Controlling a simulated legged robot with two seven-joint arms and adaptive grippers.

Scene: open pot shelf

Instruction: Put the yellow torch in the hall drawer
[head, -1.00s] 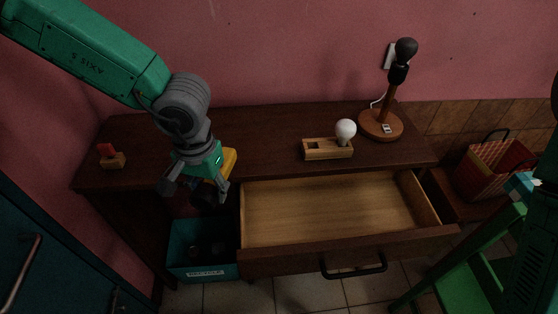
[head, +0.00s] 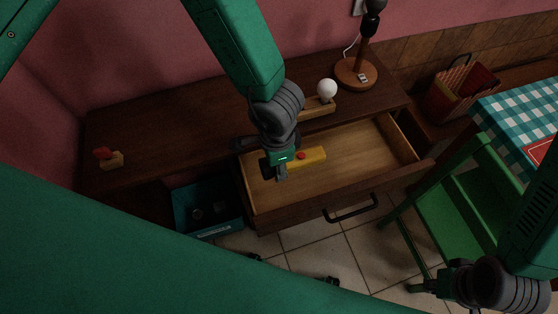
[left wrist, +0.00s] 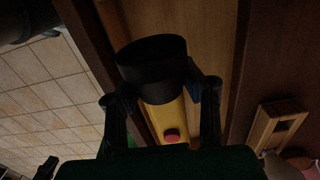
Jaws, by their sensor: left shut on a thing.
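The yellow torch (head: 314,156) has a red button and a black head. My left gripper (head: 275,168) is shut on it, over the left part of the open hall drawer (head: 352,160). In the left wrist view the torch's yellow body (left wrist: 168,116) and black head lie between the two fingers, with the drawer's wooden floor behind. I cannot tell how high it is above that floor. The drawer is pulled out and otherwise looks empty. My right gripper (head: 440,281) is at the lower right, away from the drawer; its jaw opening is unclear.
On the dresser top (head: 190,118) stand a lamp (head: 356,72), a white bulb (head: 327,89) on a wooden holder and a small red-topped block (head: 108,159). A teal crate (head: 208,212) sits below left. A green chair (head: 450,205) and a checked table (head: 515,108) stand right.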

